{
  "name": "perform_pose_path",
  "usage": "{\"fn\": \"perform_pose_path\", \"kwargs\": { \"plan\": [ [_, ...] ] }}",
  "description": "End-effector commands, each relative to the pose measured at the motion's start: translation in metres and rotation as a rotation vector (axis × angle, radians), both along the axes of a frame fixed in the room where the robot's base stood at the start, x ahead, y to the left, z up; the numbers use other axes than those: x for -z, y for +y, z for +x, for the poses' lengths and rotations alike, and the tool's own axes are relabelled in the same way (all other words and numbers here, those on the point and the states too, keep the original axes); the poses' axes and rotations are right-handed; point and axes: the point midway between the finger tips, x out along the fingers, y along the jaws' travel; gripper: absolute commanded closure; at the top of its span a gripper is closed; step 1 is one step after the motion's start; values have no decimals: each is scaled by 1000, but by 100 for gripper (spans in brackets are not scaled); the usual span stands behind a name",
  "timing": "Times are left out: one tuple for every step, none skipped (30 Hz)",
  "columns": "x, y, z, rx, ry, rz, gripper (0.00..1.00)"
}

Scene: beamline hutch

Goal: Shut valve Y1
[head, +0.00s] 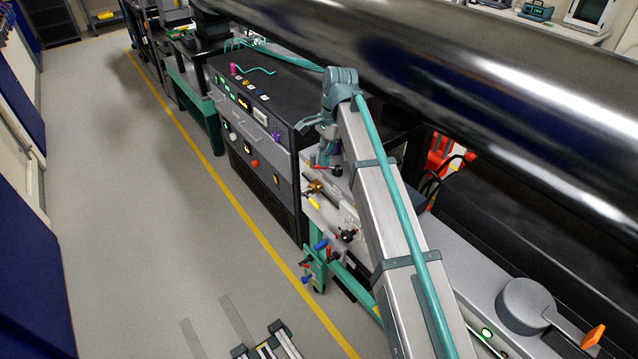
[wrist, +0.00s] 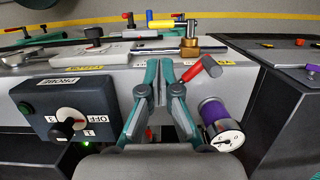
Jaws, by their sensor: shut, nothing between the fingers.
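In the wrist view a brass valve (wrist: 190,46) sits on the bench top beyond my fingers. Its yellow-tipped lever (wrist: 166,24) points left, roughly along the pipe line. The head view also shows the yellow handle (head: 313,203) at the bench edge. I cannot read a Y1 label on it. My gripper (wrist: 159,63) is shut and empty, its fingertips at the front edge of the bench top, apart from the brass valve. A red-handled lever (wrist: 209,68) slants up just right of the fingers. In the head view my gripper is small and partly hidden by my arm.
A PROBE box (wrist: 66,119) with a black knob is at left in the wrist view. A gauge (wrist: 225,139) with a purple part is at right. A black-topped cabinet (head: 270,95) stands beside the bench. A large metal pipe (head: 440,60) runs overhead; the aisle floor (head: 130,200) is clear.

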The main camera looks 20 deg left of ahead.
Motion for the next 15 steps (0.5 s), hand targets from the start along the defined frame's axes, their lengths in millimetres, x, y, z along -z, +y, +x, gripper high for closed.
{"fn": "perform_pose_path", "kwargs": {
  "plan": [
    [3,0,-1,0,1,0,100],
    [5,0,-2,-1,1,0,100],
    [9,1,-2,-1,2,-1,100],
    [13,1,-3,-1,2,-1,100],
    [16,2,-4,-1,1,0,100],
    [22,2,-5,-1,2,-1,100],
    [27,3,-6,-2,2,-2,100],
    [32,4,-7,-2,3,-1,100],
    [39,5,-8,-1,2,-1,100],
    [44,5,-9,-2,3,-1,100],
    [50,6,-10,-2,3,-1,100],
    [58,7,-11,-1,3,0,100],
    [63,7,-12,-2,3,-1,100],
    [69,8,-13,-2,3,-1,100],
    [76,9,-13,-1,2,-1,100]
  ]
}}
